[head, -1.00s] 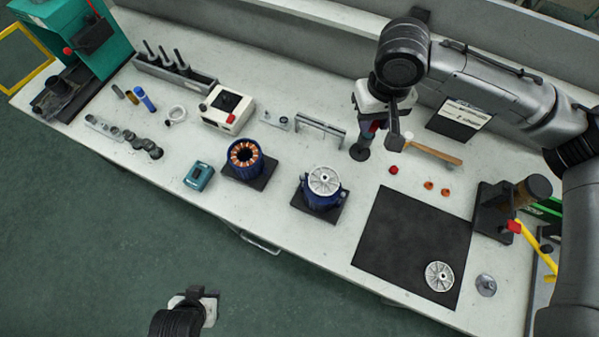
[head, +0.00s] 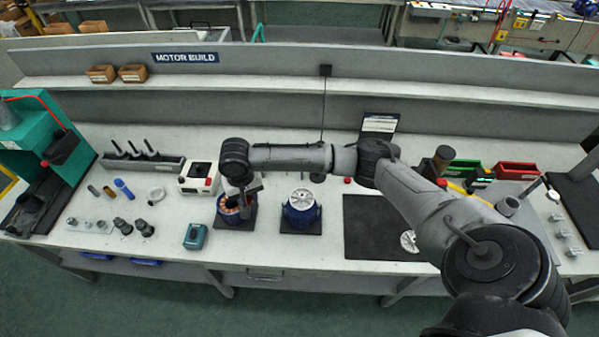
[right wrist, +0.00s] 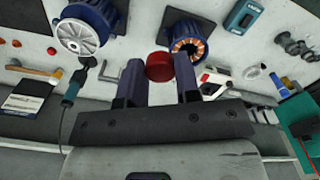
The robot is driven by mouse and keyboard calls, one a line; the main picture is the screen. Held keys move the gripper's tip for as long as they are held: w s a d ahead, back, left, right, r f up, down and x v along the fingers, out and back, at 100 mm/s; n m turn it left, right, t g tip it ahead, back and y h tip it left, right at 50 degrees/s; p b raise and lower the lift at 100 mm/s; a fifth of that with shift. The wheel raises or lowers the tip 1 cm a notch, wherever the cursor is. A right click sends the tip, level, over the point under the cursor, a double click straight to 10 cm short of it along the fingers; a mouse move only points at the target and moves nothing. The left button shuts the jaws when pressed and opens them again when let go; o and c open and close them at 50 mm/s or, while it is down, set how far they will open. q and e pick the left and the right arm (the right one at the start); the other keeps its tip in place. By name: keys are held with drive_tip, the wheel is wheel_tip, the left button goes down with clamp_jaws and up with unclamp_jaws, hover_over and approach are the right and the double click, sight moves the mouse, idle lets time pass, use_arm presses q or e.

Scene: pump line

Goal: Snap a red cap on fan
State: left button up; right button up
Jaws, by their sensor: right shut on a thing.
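My right gripper (head: 241,203) shows in the head view near the blue motor with copper windings (head: 224,218), partly covering it. In the right wrist view the gripper (right wrist: 158,72) is shut on a red cap (right wrist: 160,65), held between its two fingertips. The silver fan (head: 301,199) sits on the other blue motor (head: 300,218), to the right of the gripper in the head view. That fan also shows in the right wrist view (right wrist: 78,37), clear of the held cap. A loose red cap (head: 347,180) lies on the bench. My left gripper is out of view.
A teal device (head: 195,236) and a white box (head: 198,178) stand near the copper-wound motor. A corded tool (right wrist: 74,88) hangs near the fan motor.

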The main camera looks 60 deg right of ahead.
drive_tip(key=s+d+f+m+p, duration=0.2)
drive_tip(key=s+d+f, duration=0.1)
drive_tip(key=d, duration=0.4)
use_arm(q)
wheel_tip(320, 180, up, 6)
drive_tip(key=p, duration=0.3)
use_arm(e)
drive_tip(key=m, duration=0.3)
hover_over(302, 195)
wheel_tip(302, 195, down, 3)
drive_tip(key=shift+f, duration=0.1)
drive_tip(key=shift+f+b, duration=0.25)
drive_tip(key=shift+b, duration=0.1)
use_arm(q)
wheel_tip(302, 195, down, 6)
drive_tip(key=b, duration=0.5)
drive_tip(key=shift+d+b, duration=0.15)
drive_tip(key=shift+b, duration=0.15)
use_arm(e)
wheel_tip(302, 195, down, 4)
drive_tip(key=shift+r, duration=0.1)
use_arm(q)
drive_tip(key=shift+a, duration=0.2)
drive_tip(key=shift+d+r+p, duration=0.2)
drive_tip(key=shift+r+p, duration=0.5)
drive_tip(key=shift+p, duration=0.05)
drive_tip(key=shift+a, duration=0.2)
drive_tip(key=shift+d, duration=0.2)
